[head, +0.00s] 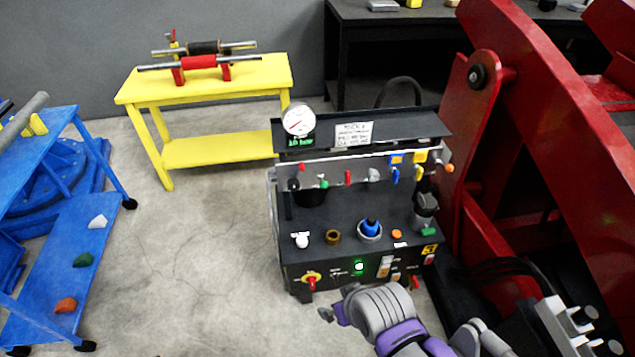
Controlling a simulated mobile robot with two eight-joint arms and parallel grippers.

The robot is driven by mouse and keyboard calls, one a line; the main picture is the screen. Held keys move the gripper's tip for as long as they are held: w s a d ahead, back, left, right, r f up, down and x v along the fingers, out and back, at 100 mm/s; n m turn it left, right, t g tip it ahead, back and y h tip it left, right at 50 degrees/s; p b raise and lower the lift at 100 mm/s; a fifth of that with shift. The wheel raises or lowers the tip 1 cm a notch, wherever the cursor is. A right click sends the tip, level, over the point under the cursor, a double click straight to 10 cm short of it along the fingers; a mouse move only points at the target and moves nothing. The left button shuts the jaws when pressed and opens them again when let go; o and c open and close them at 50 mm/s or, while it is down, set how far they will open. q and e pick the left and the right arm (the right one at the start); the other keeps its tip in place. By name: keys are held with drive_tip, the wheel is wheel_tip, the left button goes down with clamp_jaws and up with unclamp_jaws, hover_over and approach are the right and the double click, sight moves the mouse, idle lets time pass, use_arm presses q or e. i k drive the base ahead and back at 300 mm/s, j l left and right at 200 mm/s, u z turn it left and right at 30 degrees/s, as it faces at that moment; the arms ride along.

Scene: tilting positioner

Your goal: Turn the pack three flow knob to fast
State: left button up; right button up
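The pack (330,262) is a dark box standing on the floor at the centre, with a gauge (298,119) and a white sign (354,133) on top. The sign's lettering is too blurred to read surely. A blue knob in a pale ring (370,230) sits on its deck; I cannot read its setting or tell surely that it is the flow knob. My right gripper (333,314), on a grey and purple arm, is in front of the pack's lower front, apart from the blue knob. Its fingers are mostly hidden, so its opening is unclear. My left gripper is out of view.
Beside the blue knob are a white knob (302,240), a brass fitting (333,237) and an orange button (397,234).

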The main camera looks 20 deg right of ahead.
sight(373, 176)
drive_tip(key=z, duration=1.3)
drive_tip(key=i+j+u, duration=0.1)
drive_tip(key=i+j, duration=0.2)
drive_tip(key=i, duration=0.15)
drive_tip(key=i+j+u, duration=0.1)
drive_tip(key=i+j, duration=0.15)
drive_tip(key=i, duration=0.25)
